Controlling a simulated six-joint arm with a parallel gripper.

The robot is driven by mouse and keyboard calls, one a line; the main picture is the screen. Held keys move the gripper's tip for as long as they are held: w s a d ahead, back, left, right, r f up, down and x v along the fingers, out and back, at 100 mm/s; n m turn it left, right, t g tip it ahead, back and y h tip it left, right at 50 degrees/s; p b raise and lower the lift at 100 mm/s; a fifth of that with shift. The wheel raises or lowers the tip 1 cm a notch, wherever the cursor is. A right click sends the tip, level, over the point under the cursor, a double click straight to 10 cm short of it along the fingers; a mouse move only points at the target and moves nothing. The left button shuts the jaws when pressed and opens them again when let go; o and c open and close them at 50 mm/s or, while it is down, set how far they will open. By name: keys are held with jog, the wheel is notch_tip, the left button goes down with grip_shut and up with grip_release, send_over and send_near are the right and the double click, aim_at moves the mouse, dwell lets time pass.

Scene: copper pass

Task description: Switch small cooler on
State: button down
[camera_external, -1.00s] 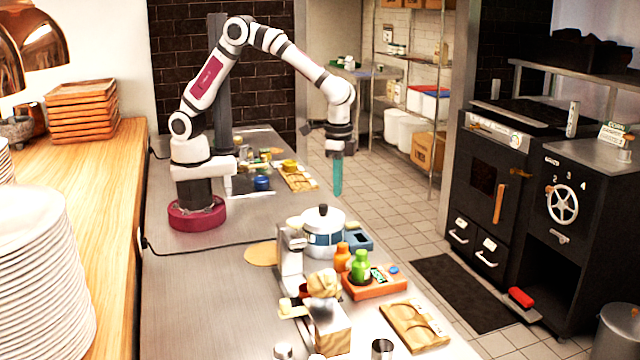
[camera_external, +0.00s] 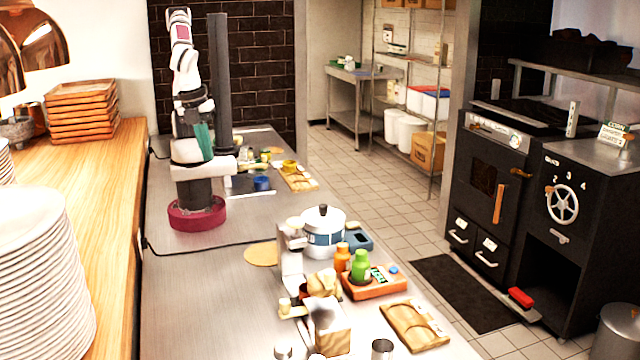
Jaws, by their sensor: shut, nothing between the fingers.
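I cannot tell for certain which thing is the small cooler. A low orange-red unit (camera_external: 374,290) on the steel counter has a dark green labelled patch and a blue button-like spot on top; an orange bottle (camera_external: 342,257) and a green bottle (camera_external: 360,267) stand at its back left. Behind it is a white round pot-like vessel (camera_external: 323,240) with a blue band and black lid knob. No on or off state can be read. My gripper (camera_external: 204,142), with teal fingers, is shut and empty, folded in close to my arm above its base, far from both units.
The steel counter (camera_external: 200,290) is bare between my base and the units, apart from a round tan mat (camera_external: 261,254) and a black cable. A wooden tray (camera_external: 414,326) lies at the front right. Small items, including a blue cup (camera_external: 262,183), sit right of my base.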

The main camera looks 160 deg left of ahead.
jog(key=w+a+r+n, duration=0.25)
jog(key=w+n, duration=0.25)
jog(key=n, duration=0.3)
jog(key=n+h, duration=0.2)
jog(key=n, duration=3.1)
send_over(356, 223)
notch_tip(356, 223, down, 6)
jog(key=shift+f, duration=0.15)
notch_tip(356, 223, down, 12)
jog(key=shift+d+f, duration=0.1)
jog(key=shift+f, duration=0.8)
